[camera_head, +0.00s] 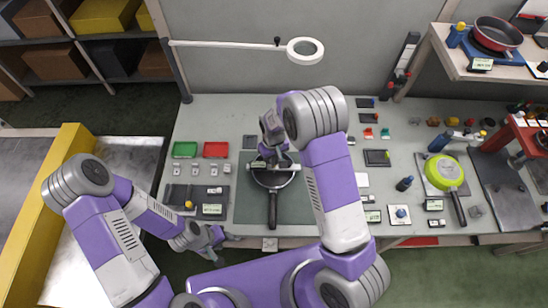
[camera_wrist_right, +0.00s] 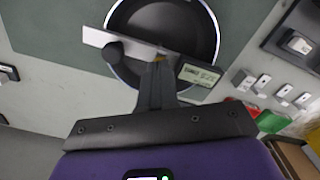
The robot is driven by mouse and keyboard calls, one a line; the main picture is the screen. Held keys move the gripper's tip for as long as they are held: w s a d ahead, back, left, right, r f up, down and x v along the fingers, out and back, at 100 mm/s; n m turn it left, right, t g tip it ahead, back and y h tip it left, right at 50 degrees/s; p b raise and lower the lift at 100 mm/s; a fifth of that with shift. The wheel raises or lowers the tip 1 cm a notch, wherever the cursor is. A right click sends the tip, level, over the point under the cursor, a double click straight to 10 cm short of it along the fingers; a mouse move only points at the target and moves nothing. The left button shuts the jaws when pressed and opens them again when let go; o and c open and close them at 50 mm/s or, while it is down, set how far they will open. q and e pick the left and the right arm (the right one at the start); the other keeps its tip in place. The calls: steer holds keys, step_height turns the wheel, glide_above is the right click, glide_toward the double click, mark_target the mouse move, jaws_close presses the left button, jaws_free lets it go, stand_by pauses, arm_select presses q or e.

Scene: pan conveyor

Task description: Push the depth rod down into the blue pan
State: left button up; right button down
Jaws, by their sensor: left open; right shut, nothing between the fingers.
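The dark pan (camera_head: 272,179) with a bluish rim lies on a dark green mat, its handle (camera_head: 272,210) toward me. It also shows in the right wrist view (camera_wrist_right: 165,22). A depth gauge lies across the pan: a pale bar (camera_wrist_right: 95,37) with a dark knob (camera_wrist_right: 113,53) and a display (camera_wrist_right: 200,74). My right gripper (camera_wrist_right: 158,60) is shut and empty, its tips at the middle of the gauge. The tips hide the rod; contact and rod depth cannot be told. My left gripper (camera_head: 215,246) is open, at the table's front edge, away from the pan.
Green (camera_head: 185,149) and red (camera_head: 216,149) trays sit left of the pan. A ring lamp (camera_head: 305,50) reaches over the back. A lime pan (camera_head: 444,173) lies at the right. The mat (camera_head: 243,205) is bare beside the pan's handle.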

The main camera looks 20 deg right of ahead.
steer(key=shift+r, duration=0.1)
step_height(320, 180, up, 9)
steer(key=p, duration=0.6)
stand_by(0.3)
stand_by(0.4)
